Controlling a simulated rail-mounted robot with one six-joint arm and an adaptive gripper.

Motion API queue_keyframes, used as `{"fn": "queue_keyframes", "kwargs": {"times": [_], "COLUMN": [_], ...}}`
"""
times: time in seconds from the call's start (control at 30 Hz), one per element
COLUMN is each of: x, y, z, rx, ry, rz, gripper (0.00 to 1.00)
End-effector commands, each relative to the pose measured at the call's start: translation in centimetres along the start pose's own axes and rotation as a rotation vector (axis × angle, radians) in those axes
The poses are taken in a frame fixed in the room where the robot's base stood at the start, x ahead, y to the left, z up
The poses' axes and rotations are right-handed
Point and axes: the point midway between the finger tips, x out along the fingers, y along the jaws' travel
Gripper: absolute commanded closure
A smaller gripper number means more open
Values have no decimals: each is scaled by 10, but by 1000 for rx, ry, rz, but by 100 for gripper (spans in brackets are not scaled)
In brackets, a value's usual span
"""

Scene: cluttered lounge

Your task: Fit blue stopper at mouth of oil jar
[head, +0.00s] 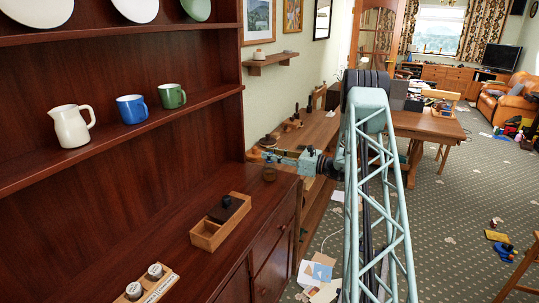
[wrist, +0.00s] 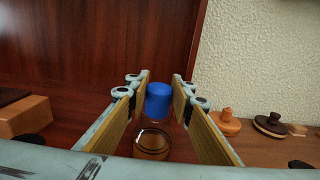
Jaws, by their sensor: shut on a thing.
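The blue stopper (wrist: 159,98) sits upright between the two finger pads of my gripper (wrist: 161,100) in the wrist view. My gripper is shut on it. The glass oil jar (wrist: 152,143) with brownish contents shows just below and nearer in the wrist view, partly cut off by my gripper's body. I cannot tell whether the stopper touches the jar's mouth. In the head view my gripper (head: 262,155) is over the far end of the dark wooden sideboard, above the small brown jar (head: 269,174). The stopper is too small to make out there.
A wooden box (head: 206,235) with a dark block stands nearer on the sideboard (head: 150,225). A rack with two jars (head: 143,286) is at the near edge. Shelves with a white jug (head: 72,126) and mugs rise behind. Wooden knobs (wrist: 224,124) lie right in the wrist view.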

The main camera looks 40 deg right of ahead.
Motion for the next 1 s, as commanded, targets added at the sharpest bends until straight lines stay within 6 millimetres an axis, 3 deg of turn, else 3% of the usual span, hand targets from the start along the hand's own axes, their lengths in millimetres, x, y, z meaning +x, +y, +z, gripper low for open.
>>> {"fn": "queue_keyframes", "kwargs": {"times": [0.93, 0.97, 1.0], "x": [0, 0, 0], "y": [0, 0, 0], "z": [-15, -14, -14], "rx": [0, 0, 0], "ry": [0, 0, 0], "rz": [0, 0, 0], "gripper": [87, 76, 73]}}
